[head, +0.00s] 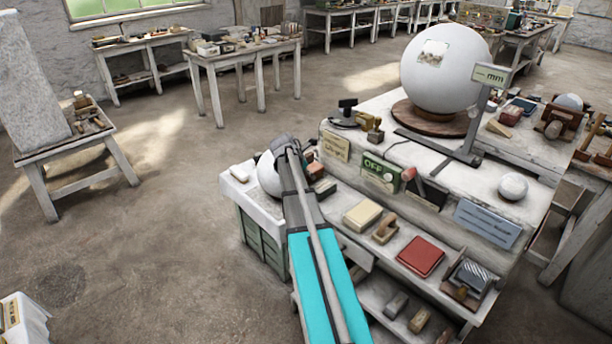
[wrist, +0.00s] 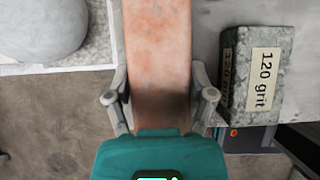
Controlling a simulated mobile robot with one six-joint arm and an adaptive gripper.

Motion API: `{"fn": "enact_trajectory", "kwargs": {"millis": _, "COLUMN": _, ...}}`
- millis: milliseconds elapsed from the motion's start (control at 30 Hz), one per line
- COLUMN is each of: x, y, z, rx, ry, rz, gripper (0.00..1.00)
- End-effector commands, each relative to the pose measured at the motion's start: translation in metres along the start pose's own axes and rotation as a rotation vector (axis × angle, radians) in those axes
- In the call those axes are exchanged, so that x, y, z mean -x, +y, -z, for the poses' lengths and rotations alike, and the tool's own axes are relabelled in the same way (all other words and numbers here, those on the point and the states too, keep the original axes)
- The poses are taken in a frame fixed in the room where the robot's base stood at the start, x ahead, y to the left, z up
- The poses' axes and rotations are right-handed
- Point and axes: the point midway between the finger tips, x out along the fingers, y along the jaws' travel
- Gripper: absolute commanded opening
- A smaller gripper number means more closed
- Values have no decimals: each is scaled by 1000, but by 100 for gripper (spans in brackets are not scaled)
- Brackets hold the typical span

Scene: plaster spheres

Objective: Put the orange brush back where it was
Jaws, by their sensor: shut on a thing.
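The orange brush (wrist: 158,45) shows in the wrist view as a worn, orange-brown wooden body running up and out of the top of the picture. My gripper (wrist: 161,88) has one finger on each side of it and is shut on it. The brush's far end is out of frame, and I cannot tell whether it touches the surface below. In the head view my arm reaches over the left end of the workbench (head: 462,238), beside a plaster sphere, and hides most of the gripper and the brush.
A grey block labelled 120 grit (wrist: 258,72) stands close right of the brush. The plaster sphere (wrist: 42,28) is to its left. The bench also holds a yellowish block (head: 362,215), a red pad (head: 421,256) and a large sphere (head: 445,70). Open floor lies left.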

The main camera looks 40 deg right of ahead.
Motion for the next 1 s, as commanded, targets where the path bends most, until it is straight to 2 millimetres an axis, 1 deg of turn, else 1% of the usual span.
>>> {"fn": "enact_trajectory", "kwargs": {"millis": 233, "x": -3, "y": 0, "z": 2, "rx": 0, "ry": 0, "rz": 0, "gripper": 17}}
{"fn": "enact_trajectory", "kwargs": {"millis": 267, "x": -3, "y": 0, "z": 2, "rx": 0, "ry": 0, "rz": 0, "gripper": 72}}
{"fn": "enact_trajectory", "kwargs": {"millis": 400, "x": -2, "y": 0, "z": 1, "rx": 0, "ry": 0, "rz": 0, "gripper": 98}}
{"fn": "enact_trajectory", "kwargs": {"millis": 433, "x": -2, "y": 0, "z": 1, "rx": 0, "ry": 0, "rz": 0, "gripper": 100}}
{"fn": "enact_trajectory", "kwargs": {"millis": 1000, "x": 1, "y": 0, "z": 0, "rx": 1, "ry": 0, "rz": 0, "gripper": 100}}
